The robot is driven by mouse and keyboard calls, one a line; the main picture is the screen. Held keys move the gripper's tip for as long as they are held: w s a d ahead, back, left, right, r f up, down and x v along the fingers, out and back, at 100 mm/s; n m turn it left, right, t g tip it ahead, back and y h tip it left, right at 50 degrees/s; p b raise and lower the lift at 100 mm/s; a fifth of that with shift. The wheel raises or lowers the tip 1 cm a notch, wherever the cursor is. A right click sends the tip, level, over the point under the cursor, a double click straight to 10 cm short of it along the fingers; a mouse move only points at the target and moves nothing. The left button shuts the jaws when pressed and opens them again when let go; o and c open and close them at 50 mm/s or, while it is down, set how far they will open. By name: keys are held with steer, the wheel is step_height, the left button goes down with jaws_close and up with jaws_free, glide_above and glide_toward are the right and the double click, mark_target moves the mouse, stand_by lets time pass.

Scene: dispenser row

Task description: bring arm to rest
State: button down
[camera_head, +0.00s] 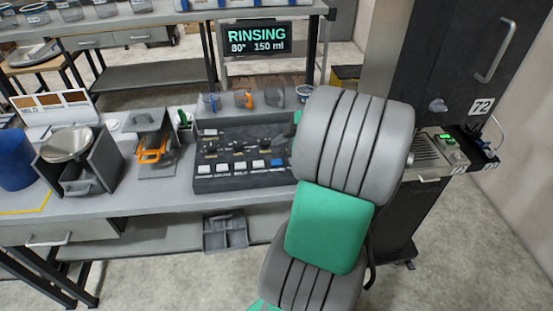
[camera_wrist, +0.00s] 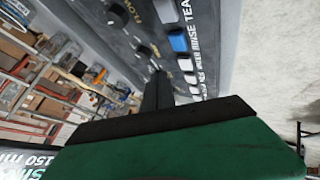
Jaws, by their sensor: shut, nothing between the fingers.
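My arm fills the centre right of the head view, its grey ribbed links and green section standing in front of the bench. My gripper shows in the wrist view (camera_wrist: 157,88) as dark, narrow fingers closed together, with nothing between them. In the head view it is hidden behind my arm. The dark control panel (camera_head: 222,183) stands on the bench, with knobs and a row of white buttons and a blue one. The panel also shows in the wrist view (camera_wrist: 205,45), beyond the fingertips; I cannot tell whether they touch it.
A display (camera_head: 255,39) reads RINSING, 80°, 150 ml. A dark cabinet (camera_head: 450,60) marked 72 stands right of my arm. A blue container (camera_head: 15,160), a scale-like box with a round metal pan (camera_head: 67,143) and an orange-handled item (camera_head: 152,150) occupy the bench's left. Floor at lower right is clear.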

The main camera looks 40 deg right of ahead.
steer(key=shift+r, duration=0.5)
steer(key=a+r+m+g, duration=0.1)
steer(key=a+m+g, duration=0.3)
steer(key=a, duration=1.6)
steer(key=s+a+m+g+h, duration=0.1)
steer(key=s+a+m, duration=0.5)
steer(key=s+a, duration=0.3)
steer(key=shift+s+a, duration=0.15)
steer(key=shift+a, duration=1)
